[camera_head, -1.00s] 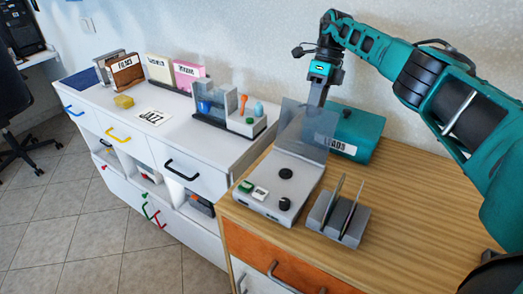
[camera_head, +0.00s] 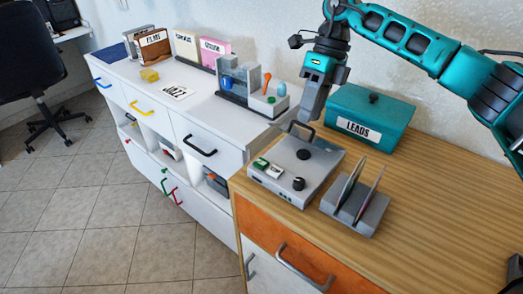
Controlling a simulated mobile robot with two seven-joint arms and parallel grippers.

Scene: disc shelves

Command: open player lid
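The player (camera_head: 289,176) is a grey box on the wooden cabinet top, with a dark round spindle, a dark knob and small green and white buttons on its upper face. No raised clear panel stands out over it; a thin dark frame (camera_head: 298,126) shows at its back edge, and I cannot tell how the lid lies. My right gripper (camera_head: 310,116) points down at the player's back edge, right by that frame. Its fingertips are hard to make out, so its opening and any contact are unclear. My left gripper is out of view.
A teal box labelled LEADS (camera_head: 368,118) stands behind and right of the player. A grey rack (camera_head: 355,208) with upright discs stands at its right front. A white cabinet (camera_head: 150,98) at the left holds files and a tool holder. The wooden top is clear at right.

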